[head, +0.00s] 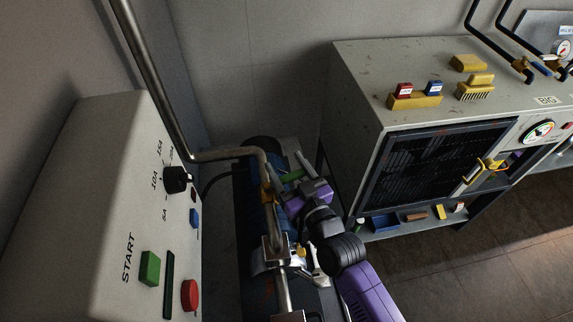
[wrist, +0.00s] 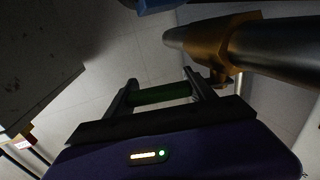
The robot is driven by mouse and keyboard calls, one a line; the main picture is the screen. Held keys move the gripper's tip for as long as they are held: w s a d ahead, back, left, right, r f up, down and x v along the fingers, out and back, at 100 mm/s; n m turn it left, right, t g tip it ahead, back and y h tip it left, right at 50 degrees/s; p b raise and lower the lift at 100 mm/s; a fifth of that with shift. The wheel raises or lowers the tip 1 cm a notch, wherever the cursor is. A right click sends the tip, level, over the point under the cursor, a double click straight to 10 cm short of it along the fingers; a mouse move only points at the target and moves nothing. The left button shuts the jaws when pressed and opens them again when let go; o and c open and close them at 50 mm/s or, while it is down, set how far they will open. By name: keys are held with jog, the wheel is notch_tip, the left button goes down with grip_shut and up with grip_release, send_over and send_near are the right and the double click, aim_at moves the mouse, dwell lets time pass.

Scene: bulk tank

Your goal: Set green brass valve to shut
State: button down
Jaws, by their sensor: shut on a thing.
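The green brass valve has a brass body (wrist: 222,45) set on a steel pipe (wrist: 285,50) and a green lever handle (wrist: 160,94). In the wrist view my gripper (wrist: 161,92) is shut on the green handle, which lies crosswise between the two fingers. In the head view the brass body (head: 267,193) sits on the pipe low in the middle, with the green handle (head: 292,175) pointing to its right. My gripper (head: 298,182) is at the handle there, and partly hides it. The inner end of the handle is hidden in the wrist view.
A grey control box (head: 110,200) with a black dial, green START button and red button stands at left. Pipes and blue machinery (head: 255,225) lie close beside my arm. Tiled floor (head: 480,240) is clear at lower right.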

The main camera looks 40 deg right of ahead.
aim_at(294, 180)
jog(key=shift+c, duration=1.6)
grip_release()
jog(key=b+v, duration=0.2)
jog(key=v, duration=0.5)
jog(key=shift+f, duration=0.2)
jog(key=shift+s+r, duration=0.15)
jog(key=shift+s, duration=0.3)
